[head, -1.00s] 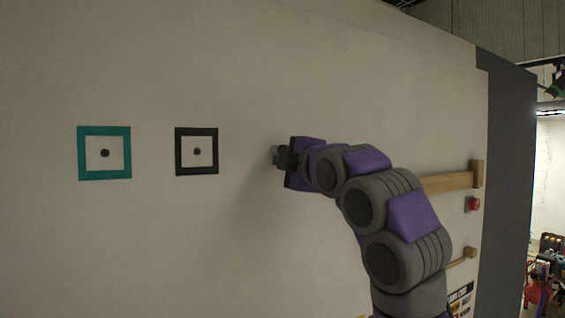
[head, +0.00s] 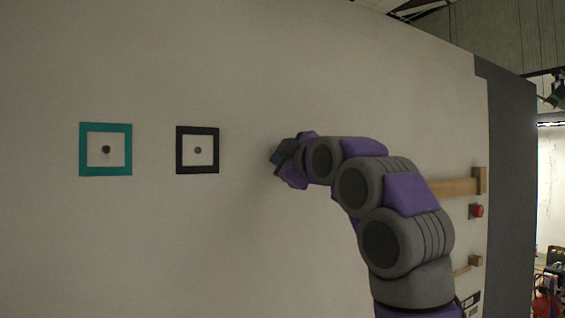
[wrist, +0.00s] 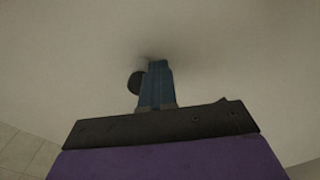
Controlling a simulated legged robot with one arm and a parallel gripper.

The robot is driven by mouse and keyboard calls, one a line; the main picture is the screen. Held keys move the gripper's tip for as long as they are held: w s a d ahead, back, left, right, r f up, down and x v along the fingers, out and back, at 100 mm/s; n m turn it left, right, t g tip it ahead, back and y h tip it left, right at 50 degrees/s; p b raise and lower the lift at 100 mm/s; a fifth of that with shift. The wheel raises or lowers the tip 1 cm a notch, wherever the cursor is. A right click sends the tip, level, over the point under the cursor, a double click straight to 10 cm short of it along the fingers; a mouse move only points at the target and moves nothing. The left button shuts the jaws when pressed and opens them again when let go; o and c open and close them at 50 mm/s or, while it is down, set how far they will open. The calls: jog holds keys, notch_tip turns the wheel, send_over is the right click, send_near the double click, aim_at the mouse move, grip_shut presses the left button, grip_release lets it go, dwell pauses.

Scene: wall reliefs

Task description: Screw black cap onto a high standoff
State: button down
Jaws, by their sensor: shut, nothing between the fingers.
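My gripper (head: 277,156) is close to the white wall, to the right of the black square frame, with its fingers shut and empty. The shut blue-grey fingers also show in the wrist view (wrist: 157,72), with their tips at or very near the wall. A dark round piece (wrist: 135,83) shows just left of the fingers and is partly hidden by them. It may be the black cap, but I cannot tell whether it sits on a standoff. In the head view my gripper and arm hide that spot.
A teal square frame (head: 105,171) with a dark round dot (head: 106,149) and a black square frame (head: 198,170) with a grey dot (head: 197,149) are left on the wall. Wooden bars (head: 455,187) and a red button (head: 476,211) are right, beyond my arm.

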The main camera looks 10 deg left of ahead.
jog(key=shift+s+a+r+m+b, duration=0.1)
jog(key=shift+m+b, duration=0.2)
jog(key=shift+m, duration=0.55)
jog(key=shift+w+a+r+m+b, duration=0.15)
jog(key=shift+m+b, duration=0.2)
jog(key=shift+m, duration=0.55)
jog(key=shift+s+a+r+m+b, duration=0.15)
jog(key=shift+m+b, duration=0.15)
jog(key=shift+m, duration=0.55)
jog(key=shift+f, duration=0.1)
jog(key=shift+s+r+m, duration=0.1)
jog(key=shift+r+m, duration=0.2)
jog(key=shift+m, duration=0.7)
jog(key=shift+m+p, duration=0.35)
jog(key=shift+m, duration=0.05)
jog(key=shift+a+r+m+p, duration=0.1)
jog(key=shift+r+m+p, duration=0.1)
jog(key=shift+m+p, duration=0.35)
jog(key=shift+f+m, duration=0.1)
jog(key=shift+m, duration=0.55)
